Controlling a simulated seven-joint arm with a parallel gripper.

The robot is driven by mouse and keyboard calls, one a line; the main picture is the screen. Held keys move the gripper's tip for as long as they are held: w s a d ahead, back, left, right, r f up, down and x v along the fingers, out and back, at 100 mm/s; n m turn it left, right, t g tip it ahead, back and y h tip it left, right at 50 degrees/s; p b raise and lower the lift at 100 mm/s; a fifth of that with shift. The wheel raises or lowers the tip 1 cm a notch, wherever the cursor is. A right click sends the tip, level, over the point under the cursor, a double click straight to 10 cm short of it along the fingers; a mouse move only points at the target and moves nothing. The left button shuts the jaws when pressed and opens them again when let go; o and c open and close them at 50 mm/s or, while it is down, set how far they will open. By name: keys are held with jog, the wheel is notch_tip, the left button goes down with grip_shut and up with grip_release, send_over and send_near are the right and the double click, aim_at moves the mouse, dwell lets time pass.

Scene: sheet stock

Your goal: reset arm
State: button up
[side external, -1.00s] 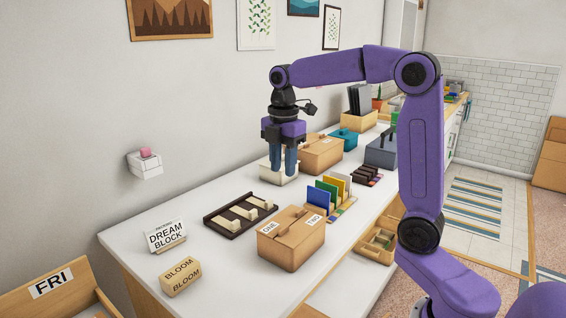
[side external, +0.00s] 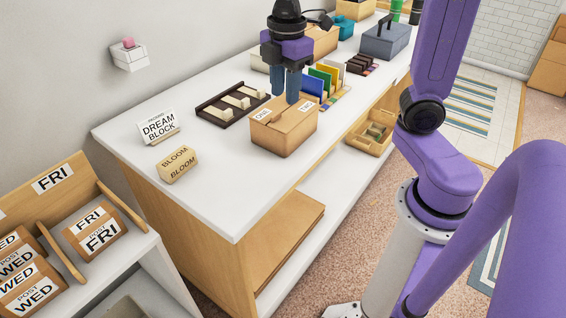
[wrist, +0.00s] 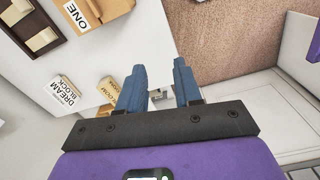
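My gripper (side external: 286,98) points down above the white table (side external: 215,205), and in the side view its blue fingertips overlap the cardboard box labelled ONE and TWO (side external: 284,133). In the wrist view my gripper (wrist: 159,65) has its two fingers apart with nothing between them, and the ONE box (wrist: 98,12) lies ahead to the left, clear of the fingers. How high the fingertips are above the table is hard to tell.
A dark tray with cream blocks (side external: 229,116), a DREAM BLOCK sign (side external: 158,128) and a BLOOM block (side external: 177,165) stand on the table. Coloured upright sheets (side external: 326,80) stand behind the box. A shelf with FRI and WED parcels (side external: 97,232) is at lower left.

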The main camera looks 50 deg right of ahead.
jog(key=s+f+m, duration=0.1)
jog(key=s+f, duration=0.2)
jog(key=s, duration=0.6)
jog(key=s+a+f+m, duration=0.1)
jog(key=s+f, duration=0.3)
jog(key=s, duration=0.5)
jog(key=shift+m, duration=0.7)
jog(key=shift+a, duration=0.1)
